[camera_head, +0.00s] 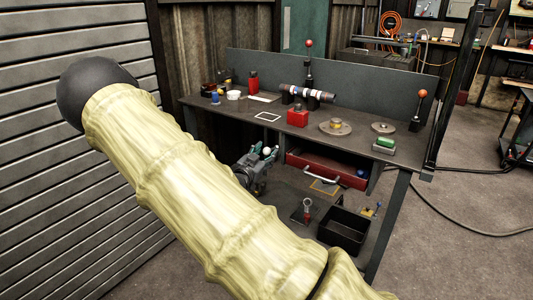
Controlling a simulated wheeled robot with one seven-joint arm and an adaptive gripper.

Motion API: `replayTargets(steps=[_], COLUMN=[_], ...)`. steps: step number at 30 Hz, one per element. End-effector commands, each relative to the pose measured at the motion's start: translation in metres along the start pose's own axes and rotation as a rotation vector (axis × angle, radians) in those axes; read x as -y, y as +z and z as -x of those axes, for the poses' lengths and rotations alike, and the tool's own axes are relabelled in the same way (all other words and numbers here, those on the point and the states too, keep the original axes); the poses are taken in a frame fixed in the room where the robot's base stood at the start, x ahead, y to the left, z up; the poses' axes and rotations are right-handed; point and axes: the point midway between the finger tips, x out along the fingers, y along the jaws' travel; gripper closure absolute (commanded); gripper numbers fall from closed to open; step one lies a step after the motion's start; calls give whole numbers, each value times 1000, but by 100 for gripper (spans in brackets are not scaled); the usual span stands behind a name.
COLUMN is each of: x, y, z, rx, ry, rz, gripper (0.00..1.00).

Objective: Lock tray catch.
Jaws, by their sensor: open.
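A black open tray (325,234) sits on the lower shelf under the workbench. A small part with blue and yellow pieces (371,210) is beside its right rear side; I cannot tell whether it is the tray catch or how it is set. A ring-topped upright piece (307,207) stands on a dark plate left of the tray. My gripper (264,154) is open, left of the red drawer and apart from the tray. Pale shapes show at its fingertips, too small to make out. My arm hides part of the lower left area.
A red drawer (328,170) with a pale handle is under the bench top (345,155). On top are a red block (297,117), a shaft (307,93), round discs (335,127) and a green block (385,142). A cable lies on the open floor at right.

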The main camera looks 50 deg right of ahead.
Motion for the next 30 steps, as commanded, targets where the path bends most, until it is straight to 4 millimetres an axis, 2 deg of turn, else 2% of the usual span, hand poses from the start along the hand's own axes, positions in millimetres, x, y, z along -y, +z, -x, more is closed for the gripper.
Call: replayTargets(steps=[6,16,17,24,25,30], x=[0,0,0,1,1,0], y=[1,0,0,1,1,0], z=[-17,-20,-20,-19,-19,-19], rx=[1,1,1,1,1,4], ry=[-1,-1,-1,-1,-1,0], rz=[1,1,1,1,1,1], gripper=[51,51,53,97,100,100])
